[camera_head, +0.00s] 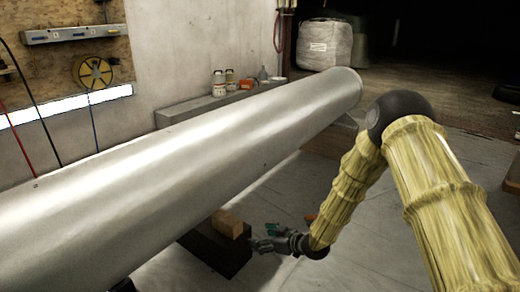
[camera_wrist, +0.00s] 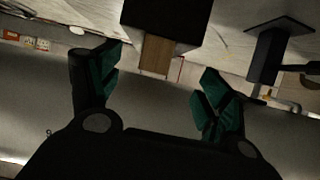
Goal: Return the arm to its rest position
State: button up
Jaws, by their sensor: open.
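My arm, in a yellow fabric-like cover with a black elbow, reaches down the right side of the head view. My gripper (camera_head: 266,240) is at its end, low beside the large metal pipe and just right of a wooden block (camera_head: 228,223) on a dark box (camera_head: 215,250). In the wrist view my gripper (camera_wrist: 160,62) has its two green-padded fingers spread wide, with nothing held between them. The wooden block (camera_wrist: 155,54) shows beyond the gap, against the dark box (camera_wrist: 165,15). I cannot tell the distance from fingers to block.
The large metal pipe (camera_head: 170,185) runs diagonally across the head view, close to my gripper. A ledge with bottles (camera_head: 224,84) stands along the wall behind it. A white bulk bag (camera_head: 324,45) is at the back. Sheeted floor (camera_head: 360,250) lies open beneath my arm.

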jog(key=s+d+f+m+g+h+p, duration=0.1)
jog(key=s+d+f+m+h+p, duration=0.15)
jog(key=s+d+f, duration=0.6)
jog(key=s+d+f+m+g+h+p, duration=0.2)
jog(key=s+f+m+h, duration=0.15)
jog(key=s, duration=1.05)
jog(key=s+d+r+m+g+h+p, duration=0.15)
jog(key=s+d, duration=0.25)
jog(key=s, duration=0.6)
jog(key=s+d+r+m+g+h+p, duration=0.15)
jog(key=s+d, duration=0.25)
jog(key=s, duration=0.5)
jog(key=s+d+r+m+g+h+p, duration=0.15)
jog(key=s+d, duration=0.25)
jog(key=s, duration=0.6)
notch_tip(320, 180, up, 36)
jog(key=p, duration=3.7)
jog(key=shift+w+a+r+p, duration=0.25)
jog(key=shift+w+p, duration=0.1)
jog(key=shift+w, duration=0.1)
